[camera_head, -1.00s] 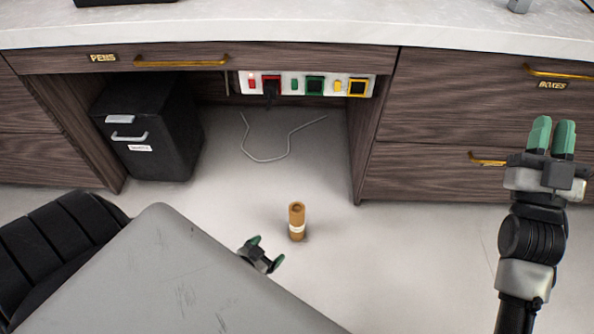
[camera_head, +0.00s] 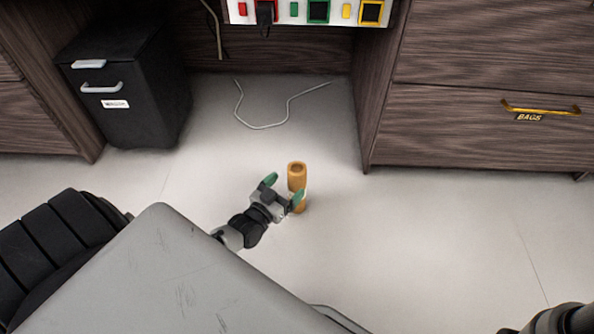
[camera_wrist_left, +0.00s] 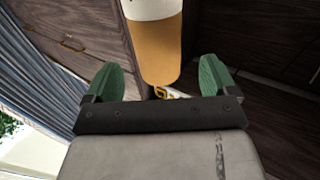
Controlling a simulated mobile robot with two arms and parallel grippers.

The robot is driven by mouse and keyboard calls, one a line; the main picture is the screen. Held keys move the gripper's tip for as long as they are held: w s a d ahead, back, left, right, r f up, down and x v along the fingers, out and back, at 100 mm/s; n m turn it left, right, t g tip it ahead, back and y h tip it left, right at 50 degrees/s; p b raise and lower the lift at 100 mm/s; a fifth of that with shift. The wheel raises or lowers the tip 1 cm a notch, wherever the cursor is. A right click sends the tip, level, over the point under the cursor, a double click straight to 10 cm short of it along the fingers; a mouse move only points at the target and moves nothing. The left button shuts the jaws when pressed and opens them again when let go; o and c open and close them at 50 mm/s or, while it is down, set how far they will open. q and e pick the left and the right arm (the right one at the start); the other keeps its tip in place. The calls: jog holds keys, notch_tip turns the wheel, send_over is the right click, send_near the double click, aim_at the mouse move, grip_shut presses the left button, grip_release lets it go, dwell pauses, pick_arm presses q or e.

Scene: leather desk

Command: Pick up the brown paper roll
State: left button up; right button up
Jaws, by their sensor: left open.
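The brown paper roll (camera_head: 297,178) stands upright on the pale floor, with its hollow top showing. In the left wrist view the roll (camera_wrist_left: 160,48) has a white band and lies ahead, lined up with the gap between the green fingertips. My left gripper (camera_head: 284,189) is open right beside the roll, and one fingertip covers part of its lower side. I cannot tell whether the roll is between the fingers or touching them. My right gripper is out of view; only a piece of my right arm shows at the bottom right corner.
A black cabinet (camera_head: 128,88) stands under the desk at the left. A thin grey cable (camera_head: 262,126) lies on the floor behind the roll. Wooden drawers (camera_head: 470,125) stand at the right. A power strip (camera_head: 305,11) hangs above. Floor right of the roll is clear.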

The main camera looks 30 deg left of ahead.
pick_arm(q)
jog(key=shift+w, duration=0.3)
jog(key=w+b, duration=0.4)
jog(key=shift+w+d+f, duration=0.25)
jog(key=shift+w+f, duration=0.1)
jog(key=shift+w+r, duration=0.1)
jog(key=shift+w, duration=0.1)
jog(key=c, duration=1.4)
jog(key=shift+r, duration=0.2)
